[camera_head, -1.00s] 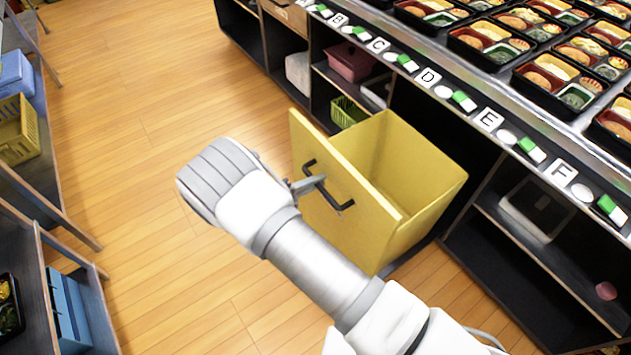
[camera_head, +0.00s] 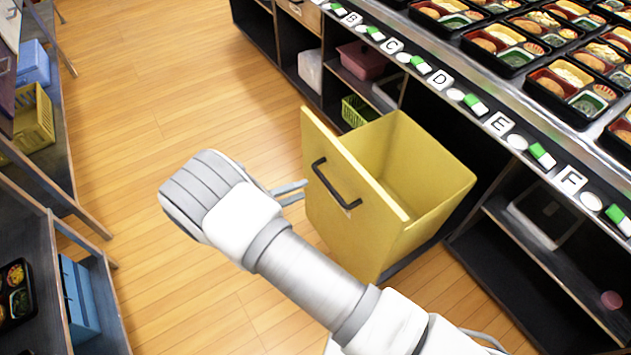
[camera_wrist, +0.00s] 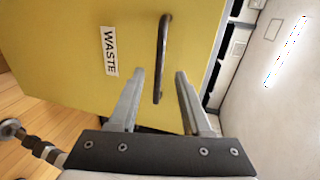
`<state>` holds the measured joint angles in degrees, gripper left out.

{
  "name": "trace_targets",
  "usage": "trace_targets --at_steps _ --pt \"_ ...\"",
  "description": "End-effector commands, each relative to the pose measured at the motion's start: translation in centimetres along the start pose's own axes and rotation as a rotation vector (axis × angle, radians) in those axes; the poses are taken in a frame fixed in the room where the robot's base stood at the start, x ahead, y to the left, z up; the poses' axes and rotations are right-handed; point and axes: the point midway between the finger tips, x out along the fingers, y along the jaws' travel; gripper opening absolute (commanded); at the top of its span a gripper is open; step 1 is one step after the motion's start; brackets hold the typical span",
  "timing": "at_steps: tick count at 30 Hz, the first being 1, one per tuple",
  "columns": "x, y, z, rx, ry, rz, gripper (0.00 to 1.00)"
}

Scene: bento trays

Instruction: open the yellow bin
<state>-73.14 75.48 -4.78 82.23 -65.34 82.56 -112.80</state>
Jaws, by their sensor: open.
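The yellow bin (camera_head: 365,238) stands pulled out from under the counter in the head view, its top open and its inside visible. Its front panel has a dark bar handle (camera_head: 335,184). In the wrist view the yellow front (camera_wrist: 60,50) carries a "WASTE" label (camera_wrist: 109,51), and the handle (camera_wrist: 163,60) runs lengthwise ahead of the fingers. My gripper (camera_head: 303,191) is just left of the handle in the head view. In the wrist view my gripper (camera_wrist: 172,75) is open and empty, its fingers apart on either side of the handle's near end, without gripping it.
The counter (camera_head: 480,95) holds several bento trays and lettered labels. Open shelves (camera_head: 540,260) lie beneath it, right of the bin. A shelf with a yellow basket (camera_head: 36,120) and blue bins (camera_head: 78,300) stands on the left. The wooden floor (camera_head: 170,90) between is clear.

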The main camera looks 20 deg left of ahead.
Motion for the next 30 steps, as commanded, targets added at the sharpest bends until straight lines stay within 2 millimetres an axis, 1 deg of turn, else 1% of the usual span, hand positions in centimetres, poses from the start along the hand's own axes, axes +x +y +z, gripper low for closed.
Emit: trace_targets --at_steps 1,6,9,12,18,30 --pt "-1.4 -0.1 0.1 0.001 -0.004 0.001 0.48" --pt "-5.1 0.0 0.0 -0.001 -0.003 0.0 0.48" --pt "-6.7 0.0 0.0 0.0 -0.001 0.001 0.48" --pt "-7.8 0.0 0.0 0.0 -0.002 0.0 0.48" --pt "-8.6 0.1 -0.1 -0.002 0.001 0.0 0.48" --pt "-8.6 0.1 0.0 -0.001 0.001 0.0 0.48"
